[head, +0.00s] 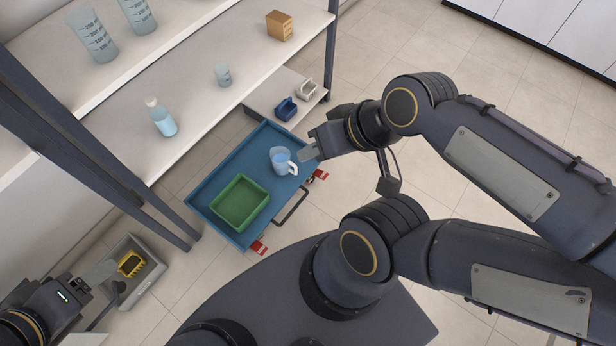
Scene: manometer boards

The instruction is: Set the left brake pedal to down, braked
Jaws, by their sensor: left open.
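A blue cart (205,195) stands on the floor in the middle of the head view, with a dark push handle (291,206) on its near side. The left brake pedal (259,247), red, sticks out at the cart's lower corner; its tilt is too small to read. A second red pedal (319,175) is at the cart's right corner. My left gripper (104,273) is open at the lower left, over a grey bin and well left of the left pedal. My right gripper (308,151) is beside the cart's right edge, above the second pedal; its finger gap is unclear.
On the cart are a green tray (221,217) and a jug of blue liquid (281,160). The grey bin (152,281) holds a yellow brush-like thing (131,263). Shelves (199,62) with beakers and a bottle (161,117) stand behind.

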